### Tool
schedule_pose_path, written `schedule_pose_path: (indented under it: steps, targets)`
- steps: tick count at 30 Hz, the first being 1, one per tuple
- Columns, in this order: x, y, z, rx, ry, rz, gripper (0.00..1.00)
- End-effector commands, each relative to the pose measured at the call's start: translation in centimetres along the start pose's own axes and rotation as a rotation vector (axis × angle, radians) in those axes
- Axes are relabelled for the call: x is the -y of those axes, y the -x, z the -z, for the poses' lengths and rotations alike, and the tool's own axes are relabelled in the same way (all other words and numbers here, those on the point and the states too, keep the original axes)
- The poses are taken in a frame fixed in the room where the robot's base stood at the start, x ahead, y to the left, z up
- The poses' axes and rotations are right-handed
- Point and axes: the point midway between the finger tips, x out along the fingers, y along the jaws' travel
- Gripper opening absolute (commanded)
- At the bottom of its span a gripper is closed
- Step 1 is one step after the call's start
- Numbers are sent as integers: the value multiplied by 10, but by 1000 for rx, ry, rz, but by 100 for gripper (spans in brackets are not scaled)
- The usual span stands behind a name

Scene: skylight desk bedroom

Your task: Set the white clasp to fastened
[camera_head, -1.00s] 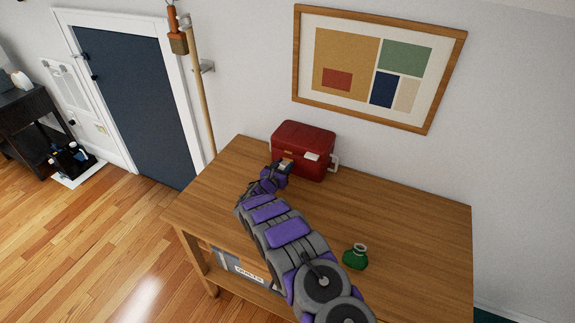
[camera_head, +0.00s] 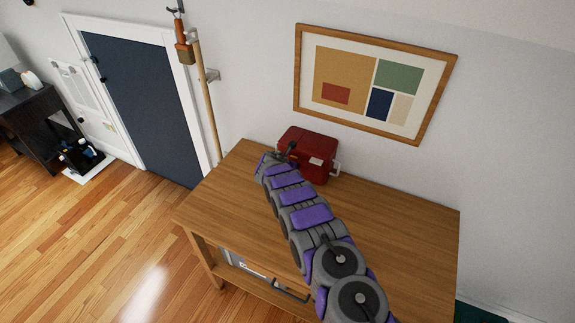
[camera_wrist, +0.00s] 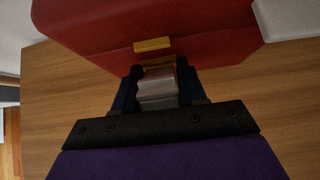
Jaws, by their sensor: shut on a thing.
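A red box (camera_head: 318,145) stands on the wooden table against the wall, and its front fills the top of the wrist view (camera_wrist: 90,25). A small yellow catch (camera_wrist: 152,44) sits on the box front. The white clasp (camera_wrist: 158,88) looks pale grey in shadow, just below the yellow catch. My gripper (camera_wrist: 158,72) is shut on it, with one dark finger on each side. How far the clasp is turned is hard to tell. In the head view, my arm hides most of the fingers and the clasp.
The wooden table (camera_head: 395,225) is clear to the right of my arm. A white label (camera_head: 316,161) and a white handle (camera_head: 337,168) are on the box. A framed picture (camera_head: 375,85) hangs above. A dark blue door (camera_head: 145,105) and a pole (camera_head: 207,100) are at left.

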Motion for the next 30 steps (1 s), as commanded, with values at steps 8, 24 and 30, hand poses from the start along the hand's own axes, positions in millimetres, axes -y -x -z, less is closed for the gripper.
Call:
schedule_pose_path:
  steps: [8, 24, 30]
  targets:
    - [0, -4, -5, -84, -3, 8, 10]
    - [-3, 1, -5, -132, 7, -7, 10]
    - [-3, 0, -4, -132, 7, -5, 45]
